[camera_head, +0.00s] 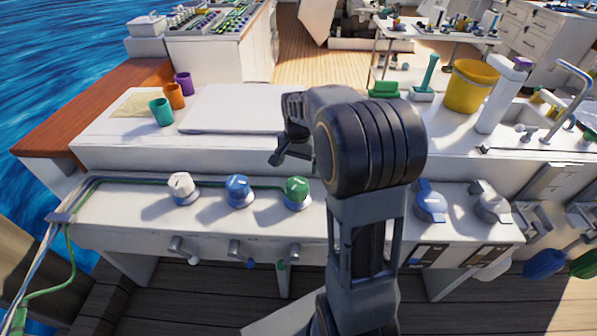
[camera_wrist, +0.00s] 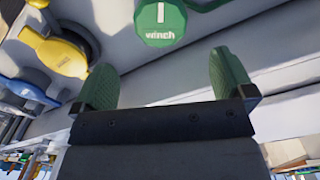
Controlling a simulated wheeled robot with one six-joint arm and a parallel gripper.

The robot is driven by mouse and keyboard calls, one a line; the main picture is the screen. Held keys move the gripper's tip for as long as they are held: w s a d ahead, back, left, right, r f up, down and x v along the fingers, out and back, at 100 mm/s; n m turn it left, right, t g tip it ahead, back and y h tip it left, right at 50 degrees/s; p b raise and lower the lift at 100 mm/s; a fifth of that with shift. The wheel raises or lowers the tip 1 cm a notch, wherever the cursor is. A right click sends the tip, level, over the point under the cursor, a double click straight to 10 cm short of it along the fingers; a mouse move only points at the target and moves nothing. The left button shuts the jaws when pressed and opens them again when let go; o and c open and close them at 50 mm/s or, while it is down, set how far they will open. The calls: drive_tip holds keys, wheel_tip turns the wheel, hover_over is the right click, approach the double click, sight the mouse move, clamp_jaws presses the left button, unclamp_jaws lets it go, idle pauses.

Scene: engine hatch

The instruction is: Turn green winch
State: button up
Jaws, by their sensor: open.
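The green winch (camera_head: 297,190) is a round green knob on a white base, on the low white panel just left of my arm in the head view. In the wrist view the green winch (camera_wrist: 160,20) is at the top centre, with a white mark and the word "winch" on its face; its top is cut off. My gripper (camera_head: 280,156) hangs above and slightly left of the knob. In the wrist view my gripper (camera_wrist: 164,72) has its two green fingers wide apart and empty. The knob lies beyond the fingertips, and I see no contact.
A blue knob (camera_head: 237,188) and a white knob (camera_head: 182,186) stand left of the green one. A blue switch (camera_head: 430,203) and a grey one (camera_head: 490,203) are at right. A yellow switch (camera_wrist: 60,50) shows in the wrist view. Small levers hang below the panel.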

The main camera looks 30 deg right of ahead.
drive_tip(key=shift+r, duration=1.25)
drive_tip(key=shift+s+a+f+n, duration=0.1)
drive_tip(key=shift+s+f+n, duration=0.2)
drive_tip(key=shift+f+n, duration=0.2)
drive_tip(key=shift+s+a+f+n, duration=0.1)
drive_tip(key=shift+s+f+n, duration=0.15)
drive_tip(key=shift+f+n, duration=0.25)
drive_tip(key=s+a+r+n+t+p, duration=0.1)
drive_tip(key=s+a+r+n+p, duration=0.3)
drive_tip(key=s+r+p, duration=0.3)
drive_tip(key=s+a+r+n+t+p, duration=0.2)
drive_tip(key=s+a+r+p, duration=0.3)
drive_tip(key=r, duration=0.6)
drive_tip(key=s+n+p, duration=0.1)
drive_tip(key=s+p, duration=0.1)
drive_tip(key=s, duration=0.1)
drive_tip(key=shift+a+r+n+t+p, duration=0.2)
drive_tip(key=shift+r+n+t+p, duration=0.1)
drive_tip(key=shift+n, duration=0.1)
